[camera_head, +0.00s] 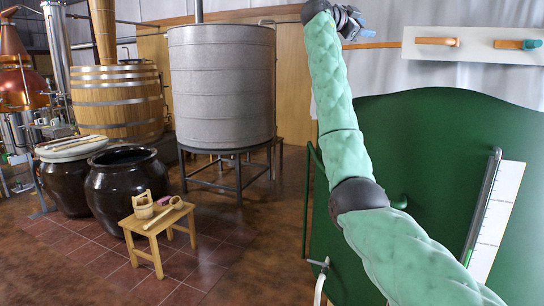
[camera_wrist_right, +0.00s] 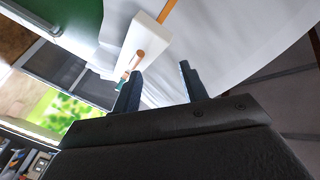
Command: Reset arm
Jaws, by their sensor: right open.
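My right arm (camera_head: 342,155), in pale green padding, reaches up through the right half of the head view. My right gripper (camera_head: 350,22) is at its top end, high near the upper edge and left of the white wall rack. In the right wrist view the two dark fingers of my right gripper (camera_wrist_right: 158,88) stand apart with nothing between them. My left gripper is not in view.
A green tank (camera_head: 440,130) with a gauge strip (camera_head: 497,220) stands behind my right arm. A white rack (camera_head: 480,42) holds wooden-handled tools. A small stool (camera_head: 157,228) bears a wooden bucket (camera_head: 143,205) and ladle (camera_head: 165,214). Dark jars (camera_head: 122,185) and a steel tank (camera_head: 222,85) stand left.

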